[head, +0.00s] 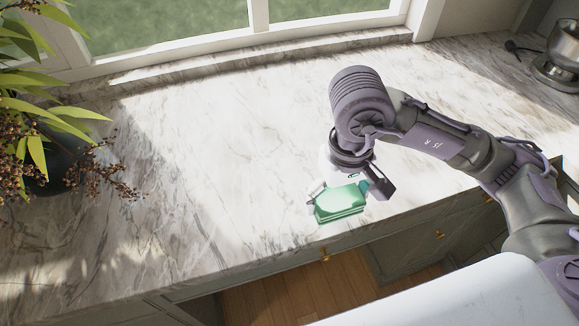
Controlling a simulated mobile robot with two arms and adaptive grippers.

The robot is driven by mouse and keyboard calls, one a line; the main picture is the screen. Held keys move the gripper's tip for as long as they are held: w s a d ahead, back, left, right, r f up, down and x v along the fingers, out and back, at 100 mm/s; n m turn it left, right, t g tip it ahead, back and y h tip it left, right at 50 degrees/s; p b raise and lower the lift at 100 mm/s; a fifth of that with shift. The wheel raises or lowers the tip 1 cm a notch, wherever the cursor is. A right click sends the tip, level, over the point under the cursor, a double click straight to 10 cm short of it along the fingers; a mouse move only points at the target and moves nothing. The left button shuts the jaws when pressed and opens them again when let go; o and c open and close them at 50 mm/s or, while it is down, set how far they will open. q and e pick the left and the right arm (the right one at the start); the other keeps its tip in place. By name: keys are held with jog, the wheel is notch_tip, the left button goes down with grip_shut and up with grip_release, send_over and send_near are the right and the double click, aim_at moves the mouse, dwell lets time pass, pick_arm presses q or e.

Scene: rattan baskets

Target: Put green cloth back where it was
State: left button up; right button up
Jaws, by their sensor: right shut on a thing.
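The green cloth (340,204) is a folded, layered bundle near the front edge of the marble counter. My right gripper (339,190) reaches down over it and is shut on it, with a finger showing at each side. The picture does not show clearly whether the cloth touches the counter or is held just above it. My left gripper is not in the head view.
The marble counter (200,150) is broad and mostly clear. A potted plant (45,140) stands at the left. A metal bowl-like appliance (560,60) stands at the far right. A window runs along the back; drawers with brass knobs lie below the front edge.

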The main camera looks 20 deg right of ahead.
jog(key=p, duration=0.4)
send_over(295, 199)
notch_tip(295, 199, down, 7)
jog(key=shift+r, duration=0.15)
notch_tip(295, 199, down, 3)
jog(key=shift+f+p, duration=0.1)
jog(key=shift+p, duration=0.5)
jog(key=shift+f, duration=0.45)
jog(key=shift+f+b, duration=0.2)
jog(key=shift+b, duration=0.15)
jog(key=o, duration=0.7)
jog(key=shift+r, duration=0.1)
jog(key=shift+r, duration=0.1)
